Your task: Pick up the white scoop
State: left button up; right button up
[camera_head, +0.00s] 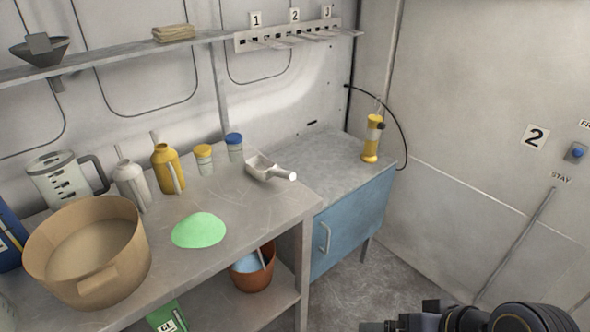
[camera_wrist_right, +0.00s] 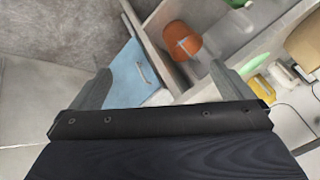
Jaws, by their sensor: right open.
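The white scoop (camera_head: 265,169) lies on the metal workbench (camera_head: 262,215) near its back right corner in the head view. Its short handle points right, toward the blue cabinet. I cannot make out the scoop in the right wrist view. My right gripper (camera_wrist_right: 160,70) is open and empty in the right wrist view, with its two fingers wide apart. In the head view, dark parts of my right arm show at the bottom right edge, well away from the scoop. My left gripper is not in view.
Blue-lidded (camera_head: 235,147) and yellow-lidded (camera_head: 203,158) jars stand left of the scoop. A green powder pile (camera_head: 199,231) and a large tan pot (camera_head: 88,250) are nearer. A blue cabinet (camera_head: 350,225) holds a yellow cylinder (camera_head: 372,138). An orange bucket (camera_head: 253,270) sits on the lower shelf.

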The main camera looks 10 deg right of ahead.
aim_at(261, 168)
jog(key=i+l+u, duration=0.15)
jog(key=l, duration=0.2)
jog(key=i+l+u, duration=0.15)
jog(key=l, duration=0.2)
jog(key=l+u, duration=0.15)
jog(key=l, duration=0.2)
jog(key=u, duration=1.1)
jog(key=i+l, duration=0.05)
